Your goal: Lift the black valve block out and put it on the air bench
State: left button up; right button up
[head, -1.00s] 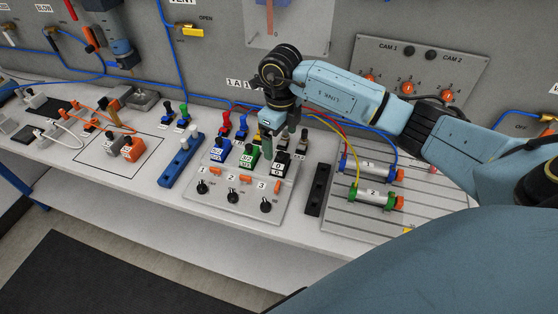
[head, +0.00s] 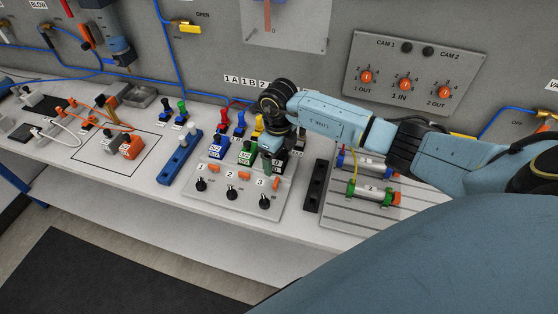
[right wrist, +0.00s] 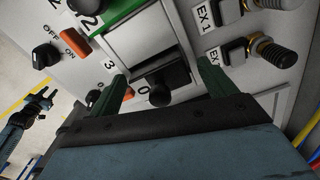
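The black valve block (head: 279,170) is in the right-hand slot of the grey manifold panel (head: 228,202), beside the green and blue blocks, partly hidden by my right gripper (head: 271,165). In the right wrist view, the green fingers of my right gripper (right wrist: 163,85) stand apart on either side of the block, with its black knob (right wrist: 153,93) between them. They look open, with small gaps to the block. What seems to be my left gripper (right wrist: 40,100) shows small at the left edge of the right wrist view; its finger spacing is unclear. No part labelled air bench is readable.
A green block (head: 245,157) and blue block (head: 215,152) stand close left. Brass fittings (right wrist: 262,52) are close to the right finger. A black rail (head: 316,186) and a grooved grey plate with cylinders (head: 340,222) lie right. A blue rail (head: 180,160) and outlined area (head: 110,168) lie left.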

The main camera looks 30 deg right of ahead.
jog(key=c, duration=0.9)
jog(key=shift+c, duration=0.2)
notch_tip(320, 180, up, 10)
jog(key=shift+f, duration=0.1)
jog(key=shift+r+p, duration=1.1)
jog(key=shift+r, duration=1.05)
